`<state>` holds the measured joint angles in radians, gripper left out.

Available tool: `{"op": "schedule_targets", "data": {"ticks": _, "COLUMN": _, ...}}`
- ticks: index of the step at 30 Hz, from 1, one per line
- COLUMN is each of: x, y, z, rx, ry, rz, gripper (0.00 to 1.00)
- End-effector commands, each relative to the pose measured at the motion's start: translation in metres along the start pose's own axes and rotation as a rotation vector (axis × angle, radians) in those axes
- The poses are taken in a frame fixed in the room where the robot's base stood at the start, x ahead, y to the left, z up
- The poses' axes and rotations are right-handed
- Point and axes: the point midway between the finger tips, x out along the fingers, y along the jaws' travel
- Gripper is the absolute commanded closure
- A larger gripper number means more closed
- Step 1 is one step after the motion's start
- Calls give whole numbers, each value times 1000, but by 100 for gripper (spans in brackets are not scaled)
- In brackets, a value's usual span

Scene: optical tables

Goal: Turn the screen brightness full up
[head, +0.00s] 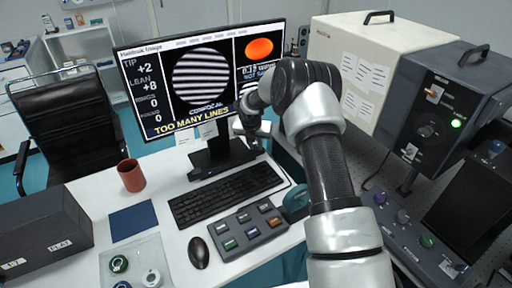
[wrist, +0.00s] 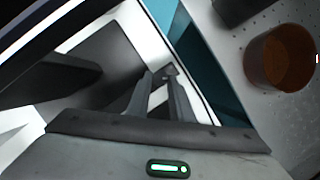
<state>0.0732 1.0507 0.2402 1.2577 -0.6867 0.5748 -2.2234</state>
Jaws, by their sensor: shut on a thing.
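The monitor (head: 148,98) stands at the back of the white desk, its screen lit with black and white stripes in a circle, an orange oval and the text "TOO MANY LINES". My gripper (head: 252,130) is at its lower right corner, partly hidden by my arm. In the wrist view my gripper's fingers (wrist: 163,80) close together on a small dark piece (wrist: 168,70), which looks like a knob at the monitor's edge. Its marking and turned position cannot be made out. The dark slanted shape at left in that view seems to be the monitor and its stand.
A keyboard (head: 225,193), button box (head: 247,228), mouse (head: 198,252) and red-brown mug (head: 131,175) lie on the desk. A dark instrument box (head: 430,120) and a pale cabinet (head: 375,62) stand right. An orange-brown round thing (wrist: 279,58) sits on a perforated surface.

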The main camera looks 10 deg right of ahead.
Motion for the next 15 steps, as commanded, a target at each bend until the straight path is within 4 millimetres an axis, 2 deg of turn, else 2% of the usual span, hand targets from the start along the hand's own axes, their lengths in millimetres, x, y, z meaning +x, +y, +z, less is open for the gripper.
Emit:
{"op": "schedule_targets", "data": {"ticks": 6, "x": 0, "y": 2, "z": 0, "rx": 110, "ry": -1, "rz": -45, "gripper": 100}}
{"op": "schedule_targets", "data": {"ticks": 15, "x": 0, "y": 2, "z": 0, "rx": 181, "ry": 0, "rz": -75, "gripper": 100}}
